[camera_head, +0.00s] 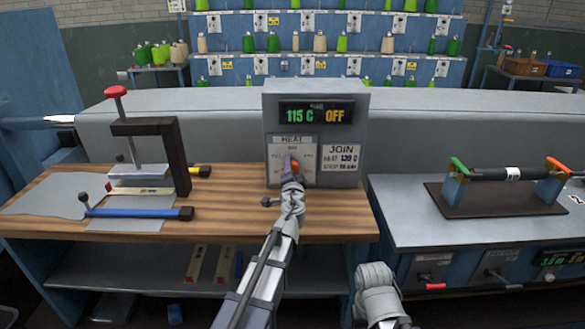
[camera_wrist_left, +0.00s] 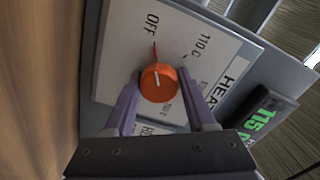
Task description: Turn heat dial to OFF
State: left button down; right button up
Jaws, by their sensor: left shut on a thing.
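The heat dial is a round orange knob (camera_wrist_left: 158,84) on a white plate marked OFF, 110 C and further temperatures. Its white line points roughly toward the red tick by the word OFF. In the head view a bit of the orange dial (camera_head: 303,164) shows on the front of the grey control box (camera_head: 270,120). My left gripper (camera_head: 294,163) reaches the dial, its two purple fingers on either side of it in the left wrist view (camera_wrist_left: 156,86), shut on it. The box display (camera_head: 316,114) reads 115 C in green and OFF in orange. My right gripper is out of view.
The box stands at the back of a wooden bench (camera_head: 225,210). A clamp press with a red knob (camera_head: 115,92) and a blue-handled tool (camera_head: 130,212) are at left. A roller stand (camera_head: 505,175) sits on the grey bench at right.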

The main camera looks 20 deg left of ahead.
pick_arm(q)
jog(key=shift+r, duration=0.1)
jog(key=c, duration=0.7)
grip_release()
jog(key=o, duration=0.3)
jog(key=shift+s+r, duration=0.2)
jog(key=shift+s, duration=0.15)
jog(key=shift+o, duration=0.7)
jog(key=shift+w+f, duration=0.1)
jog(key=v, duration=0.7)
jog(key=shift+s+r, duration=0.35)
jog(key=shift+s, duration=0.05)
jog(key=shift+s+d+f, duration=0.1)
jog(key=shift+d, duration=0.05)
